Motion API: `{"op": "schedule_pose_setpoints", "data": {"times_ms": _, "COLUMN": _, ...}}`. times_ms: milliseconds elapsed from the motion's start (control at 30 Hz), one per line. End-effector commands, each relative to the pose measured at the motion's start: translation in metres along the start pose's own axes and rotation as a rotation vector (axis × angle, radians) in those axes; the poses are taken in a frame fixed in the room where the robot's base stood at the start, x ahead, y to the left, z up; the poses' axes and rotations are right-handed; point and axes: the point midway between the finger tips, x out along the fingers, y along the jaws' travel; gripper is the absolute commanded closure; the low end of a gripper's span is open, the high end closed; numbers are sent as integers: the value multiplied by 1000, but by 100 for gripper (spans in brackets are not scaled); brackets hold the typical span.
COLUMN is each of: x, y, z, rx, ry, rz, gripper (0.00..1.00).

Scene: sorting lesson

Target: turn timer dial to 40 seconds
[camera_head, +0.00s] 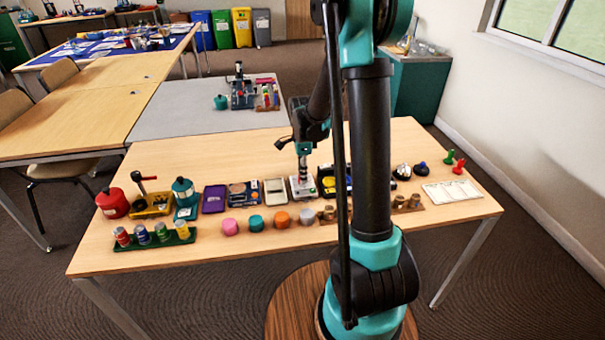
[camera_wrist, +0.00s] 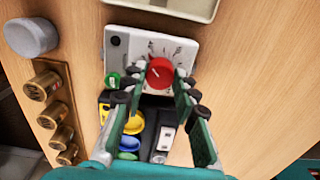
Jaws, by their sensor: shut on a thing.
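The timer is a pale box (camera_wrist: 125,50) with a dark scale printed around a red dial (camera_wrist: 160,73). In the head view the timer (camera_head: 294,194) lies on the wooden table below my arm's end. My gripper (camera_wrist: 160,90) reaches down over the timer, with its fingers on both sides of the red dial, shut on it. In the head view my gripper (camera_head: 303,176) points straight down at the timer and hides the dial. A green button (camera_wrist: 112,80) sits at the timer's corner. The scale's figures are too small to read.
A box with yellow and blue round parts (camera_wrist: 130,140) lies close beside the timer. A pale tray (camera_head: 275,191) is on its other side. Coloured knobs (camera_head: 281,219) and a brown rack of brass cylinders (camera_wrist: 48,95) stand nearby. The table's far strip is clear.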

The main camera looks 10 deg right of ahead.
Motion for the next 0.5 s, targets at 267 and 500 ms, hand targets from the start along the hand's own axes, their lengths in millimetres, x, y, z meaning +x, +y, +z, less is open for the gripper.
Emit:
{"op": "schedule_pose_setpoints", "data": {"times_ms": 267, "x": 0, "y": -1, "z": 0, "rx": 156, "ry": 0, "rz": -2, "gripper": 100}}
{"op": "schedule_pose_setpoints", "data": {"times_ms": 500, "x": 0, "y": -1, "z": 0, "rx": 218, "ry": 0, "rz": -2, "gripper": 100}}
